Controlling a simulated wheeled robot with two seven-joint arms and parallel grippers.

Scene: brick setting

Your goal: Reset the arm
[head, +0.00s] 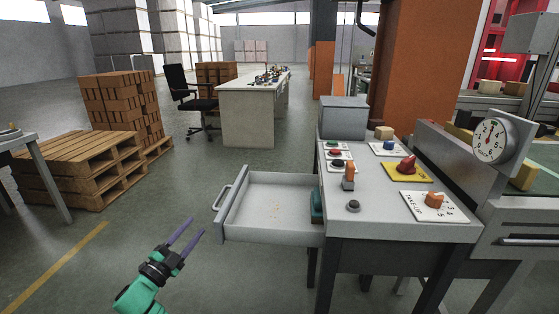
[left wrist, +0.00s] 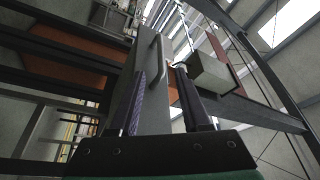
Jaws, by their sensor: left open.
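My left gripper (head: 184,236) is in the lower left of the head view, open and empty, with its two purple fingers apart. Its green arm comes in from the bottom edge. It is to the left of the pulled-out drawer (head: 270,236) and apart from it in that view. The left wrist view shows both fingers (left wrist: 168,105) spread. The drawer's handle (left wrist: 154,62) appears beyond and between them, with nothing held. My right gripper is in neither view.
The grey workbench (head: 400,232) carries knobs, buttons and a dial gauge (head: 490,140) at its right. The drawer sticks out left from the bench, with a teal item (head: 317,206) inside. Wooden pallets (head: 85,165) stand at left. Open floor lies between.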

